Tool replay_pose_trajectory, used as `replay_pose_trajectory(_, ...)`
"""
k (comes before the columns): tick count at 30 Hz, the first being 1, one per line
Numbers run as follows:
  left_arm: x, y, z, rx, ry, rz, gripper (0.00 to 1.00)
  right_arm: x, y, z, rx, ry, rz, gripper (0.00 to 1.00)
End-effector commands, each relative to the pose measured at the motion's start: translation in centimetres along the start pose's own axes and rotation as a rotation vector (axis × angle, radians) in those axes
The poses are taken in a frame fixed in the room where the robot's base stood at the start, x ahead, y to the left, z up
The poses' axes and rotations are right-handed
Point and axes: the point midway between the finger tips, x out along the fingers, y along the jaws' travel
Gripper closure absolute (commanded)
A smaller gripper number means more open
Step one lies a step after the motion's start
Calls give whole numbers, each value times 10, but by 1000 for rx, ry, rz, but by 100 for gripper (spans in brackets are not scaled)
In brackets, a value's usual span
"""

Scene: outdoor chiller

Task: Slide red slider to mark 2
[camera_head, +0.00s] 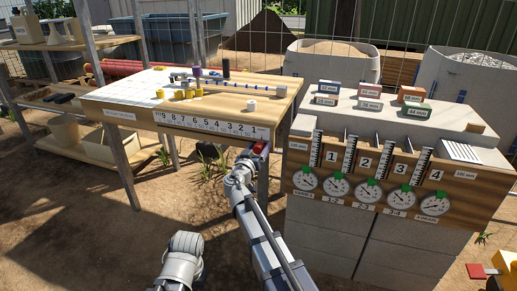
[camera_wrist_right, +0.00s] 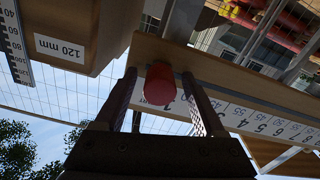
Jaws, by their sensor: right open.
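The red slider (camera_wrist_right: 159,84) is a rounded red knob at the front edge of the wooden table, close to the 1 end of its number scale. In the head view the red slider (camera_head: 261,147) shows just beyond the tip of my right gripper (camera_head: 249,158). In the right wrist view my right gripper (camera_wrist_right: 159,76) is open, with one finger on each side of the red slider. I cannot tell whether either finger touches it. The number scale (camera_head: 208,124) runs from 9 at left to 1 at right. My left gripper does not show.
The wooden table (camera_head: 130,113) holds yellow pieces and a blue-beaded rod. A block stand (camera_head: 340,229) with a gauge board (camera_head: 397,199) stands close on the right of my right arm. Red pipes (camera_head: 130,67) lie behind the table. Bare ground is in front.

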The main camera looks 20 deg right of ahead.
Motion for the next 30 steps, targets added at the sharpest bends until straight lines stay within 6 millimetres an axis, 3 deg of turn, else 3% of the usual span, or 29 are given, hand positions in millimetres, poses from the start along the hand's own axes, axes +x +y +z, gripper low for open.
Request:
replay_pose_trajectory(3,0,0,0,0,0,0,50,0,0,0,0,0,0,30)
replay_pose_trajectory(22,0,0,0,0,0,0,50,-1,0,0,0,0,0,100)
replay_pose_trajectory(30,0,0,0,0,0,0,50,-1,0,0,0,0,0,100)
